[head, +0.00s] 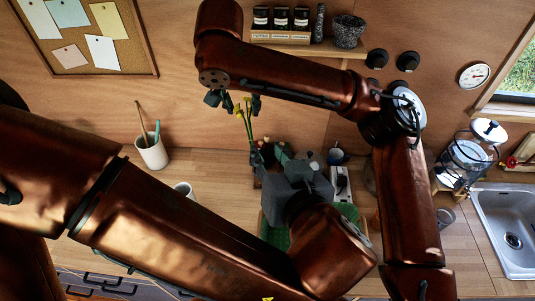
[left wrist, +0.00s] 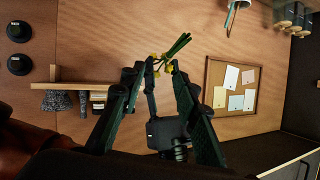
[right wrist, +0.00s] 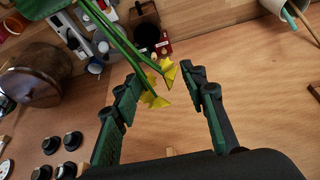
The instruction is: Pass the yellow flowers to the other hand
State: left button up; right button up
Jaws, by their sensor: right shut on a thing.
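The yellow flowers (head: 242,112) are a few yellow heads on long green stems, hanging in front of the wooden wall in the head view. My right gripper (head: 232,100) is at the flower heads, shut on them; its wrist view shows the yellow heads (right wrist: 160,85) near its fingertips (right wrist: 165,75), stems running to the upper left. My left gripper (head: 270,153) is lower, near the stems' lower part. In the left wrist view its fingers (left wrist: 155,65) are apart, with the flowers (left wrist: 172,50) showing at and beyond the tips. Whether they touch the stems is unclear.
A white cup with utensils (head: 151,152) stands on the counter at left. A shelf with jars (head: 281,20) and a mortar (head: 348,31) is above. A green mat (head: 276,236) lies below my left gripper. A sink (head: 508,225) is at right.

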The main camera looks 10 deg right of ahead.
jog(key=shift+d, duration=0.1)
pick_arm(q)
jog(key=x, duration=1.2)
jog(key=shift+a, duration=0.25)
pick_arm(e)
jog(key=shift+w, duration=0.1)
pick_arm(q)
jog(key=shift+r, duration=0.1)
jog(key=shift+d, duration=0.1)
grip_shut()
pick_arm(e)
jog(key=o, duration=1.2)
